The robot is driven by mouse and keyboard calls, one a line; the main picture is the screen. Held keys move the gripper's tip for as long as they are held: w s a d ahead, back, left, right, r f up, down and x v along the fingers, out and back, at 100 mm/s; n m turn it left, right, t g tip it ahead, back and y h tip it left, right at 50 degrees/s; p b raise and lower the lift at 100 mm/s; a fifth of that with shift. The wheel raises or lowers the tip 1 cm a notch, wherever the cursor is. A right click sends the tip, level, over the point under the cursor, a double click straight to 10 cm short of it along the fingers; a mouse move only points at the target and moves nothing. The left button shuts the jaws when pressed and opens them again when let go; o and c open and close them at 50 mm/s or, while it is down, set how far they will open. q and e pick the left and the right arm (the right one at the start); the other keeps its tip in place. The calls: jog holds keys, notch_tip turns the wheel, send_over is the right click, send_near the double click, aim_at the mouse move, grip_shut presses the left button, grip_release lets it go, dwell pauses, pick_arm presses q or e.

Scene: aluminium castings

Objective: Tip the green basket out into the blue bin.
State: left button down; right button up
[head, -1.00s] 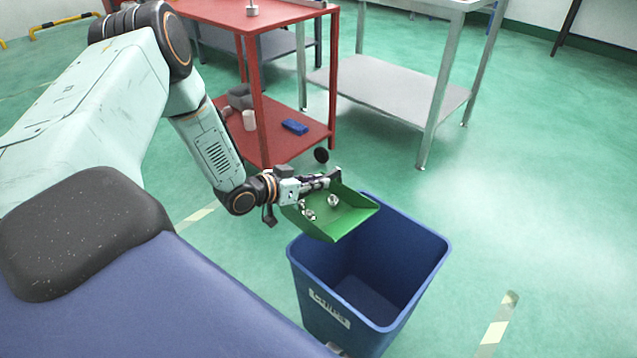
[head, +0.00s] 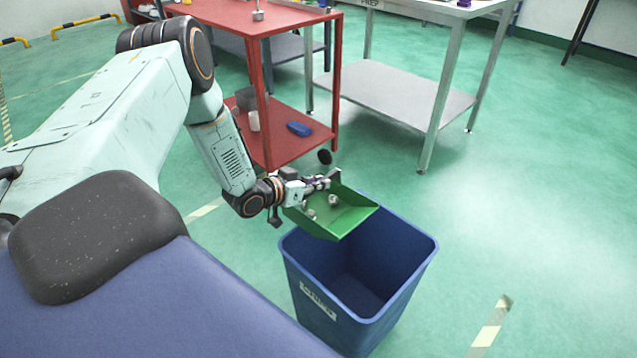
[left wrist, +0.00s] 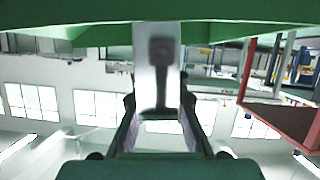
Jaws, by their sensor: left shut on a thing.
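The green basket (head: 345,222) is in the head view, over the far left rim of the blue bin (head: 320,269). It is tilted, with its low edge toward the bin. A few small metal castings (head: 333,200) lie in it. My left gripper (head: 325,182) is shut on the basket at its far left side. In the left wrist view the green basket (left wrist: 225,30) spans the top, with my left gripper (left wrist: 158,120) below it. The bin stands upright on the floor; the part of its inside that I see looks empty. My right gripper is not in view.
A red cart (head: 290,145) with a blue item (head: 299,128) on its lower shelf stands behind the arm. A grey metal table (head: 400,95) stands at the back.

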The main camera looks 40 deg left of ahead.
pick_arm(q)
jog(key=shift+s+d+r+m+t+y+p, duration=0.35)
jog(key=shift+d+r+m+y, duration=0.55)
jog(key=shift+d+m, duration=1)
jog(key=shift+s+d+r+m+t+y+p, duration=0.1)
jog(key=shift+s+d+r+m+t+y, duration=0.3)
jog(key=shift+d+m+y, duration=1.5)
jog(key=shift+s+d+r+m+t+y+p, duration=0.25)
jog(key=shift+d+r+m+t, duration=0.7)
jog(key=shift+d, duration=1.75)
jog(key=shift+w+f+m+g+p, duration=0.1)
jog(key=shift+f+m+g+p, duration=0.2)
jog(key=shift+g, duration=0.1)
jog(key=shift+p, duration=0.85)
jog(key=shift+r, duration=0.1)
